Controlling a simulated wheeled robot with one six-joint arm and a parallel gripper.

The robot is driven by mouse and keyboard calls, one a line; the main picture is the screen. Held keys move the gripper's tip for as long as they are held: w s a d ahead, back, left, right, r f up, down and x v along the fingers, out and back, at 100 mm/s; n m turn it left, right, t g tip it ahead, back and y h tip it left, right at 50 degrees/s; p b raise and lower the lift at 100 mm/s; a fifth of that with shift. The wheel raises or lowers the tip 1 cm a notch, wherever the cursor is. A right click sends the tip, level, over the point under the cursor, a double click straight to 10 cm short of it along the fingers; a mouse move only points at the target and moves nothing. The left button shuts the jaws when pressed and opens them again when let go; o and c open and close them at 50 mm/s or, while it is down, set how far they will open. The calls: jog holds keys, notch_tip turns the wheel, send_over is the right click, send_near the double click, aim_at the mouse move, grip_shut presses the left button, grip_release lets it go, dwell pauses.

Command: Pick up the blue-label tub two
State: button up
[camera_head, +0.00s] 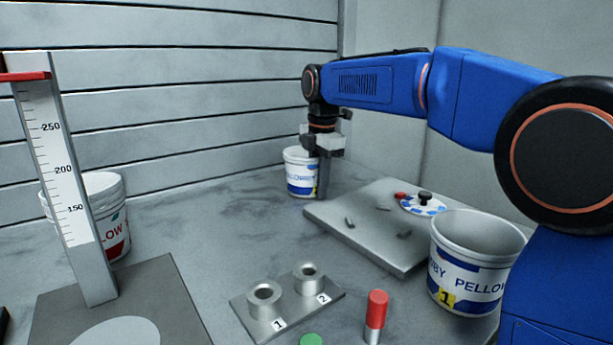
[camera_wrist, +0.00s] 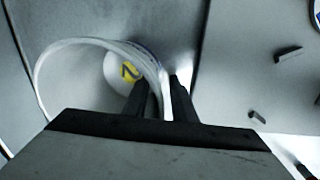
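A white tub with a blue label (camera_head: 299,181) stands upright on the counter near the back wall, just left of the grey plate. My gripper (camera_head: 322,180) points down at the tub's right side. In the wrist view the fingers of my gripper (camera_wrist: 160,97) straddle the tub wall, one inside the rim and one outside. A gap shows between the inner finger and the wall, so it looks open. The lower fingertips are partly hidden.
Another blue-label tub (camera_head: 468,262), tagged 1, stands at front right. A grey plate (camera_head: 352,222) carries small pieces and a round dial. A two-socket block (camera_head: 285,309), a red-capped cylinder (camera_head: 375,315), a scale post (camera_head: 65,185) and a red-label tub (camera_head: 112,215) stand nearer or left.

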grip_shut()
